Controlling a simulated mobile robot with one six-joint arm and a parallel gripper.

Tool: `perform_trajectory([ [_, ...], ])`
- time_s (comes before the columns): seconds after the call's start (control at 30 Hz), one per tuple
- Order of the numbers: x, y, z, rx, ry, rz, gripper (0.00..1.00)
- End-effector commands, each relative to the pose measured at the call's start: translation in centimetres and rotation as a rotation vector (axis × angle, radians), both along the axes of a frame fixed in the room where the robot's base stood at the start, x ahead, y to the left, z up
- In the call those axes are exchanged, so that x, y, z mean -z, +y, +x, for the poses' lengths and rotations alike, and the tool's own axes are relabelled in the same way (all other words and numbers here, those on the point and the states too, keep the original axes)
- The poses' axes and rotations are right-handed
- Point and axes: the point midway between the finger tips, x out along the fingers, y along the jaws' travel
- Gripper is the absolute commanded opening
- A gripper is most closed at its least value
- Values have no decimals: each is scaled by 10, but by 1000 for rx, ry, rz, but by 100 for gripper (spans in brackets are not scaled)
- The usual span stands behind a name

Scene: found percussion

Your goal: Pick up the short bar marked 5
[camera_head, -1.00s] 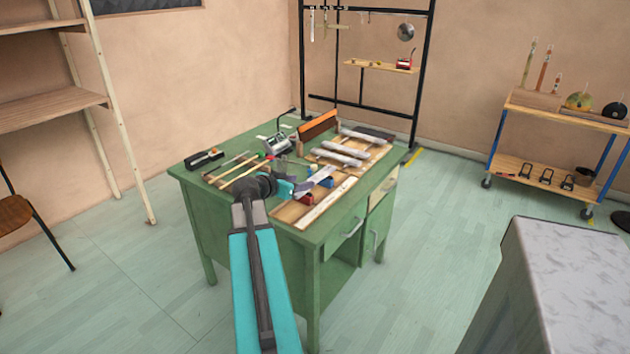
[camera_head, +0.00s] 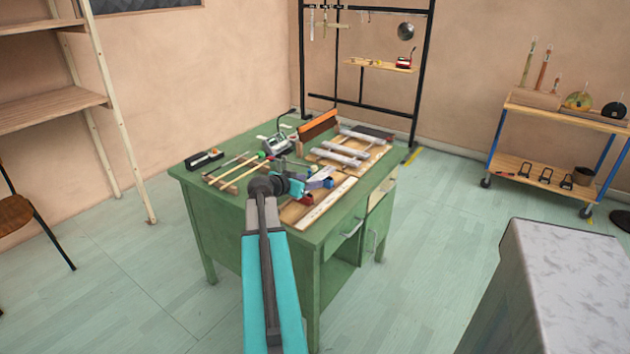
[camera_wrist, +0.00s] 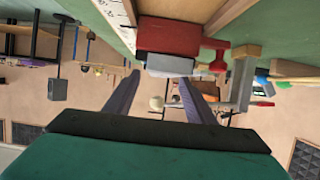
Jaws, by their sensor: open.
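Several pale metal bars (camera_head: 352,150) lie on a wooden board at the right rear of the green table. No mark 5 is readable, so I cannot tell which bar carries it. My gripper (camera_head: 320,178) is over the table's front part, apart from the bars and in front of them. In the wrist view its two purple fingers (camera_wrist: 160,82) stand apart with nothing seen held between them. A red vise-like block (camera_wrist: 182,33) with a grey part shows just beyond the fingertips; whether they touch cannot be told.
A pale marked strip (camera_head: 327,203) lies along the table's front right edge. A blue block (camera_head: 328,184) sits near my fingers. Sticks (camera_head: 240,171) and a black-handled tool (camera_head: 204,158) lie at left.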

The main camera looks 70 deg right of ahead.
Motion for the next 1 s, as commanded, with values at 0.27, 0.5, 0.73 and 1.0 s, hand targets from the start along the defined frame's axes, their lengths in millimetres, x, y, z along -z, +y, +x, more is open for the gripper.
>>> perform_trajectory([
  [0.27,5,-11,-3,1,0,0,50],
  [0.5,5,-10,-3,0,-1,0,50],
  [0.73,4,-10,-3,0,-1,0,48],
  [1.0,5,-10,-3,1,-1,0,3],
])
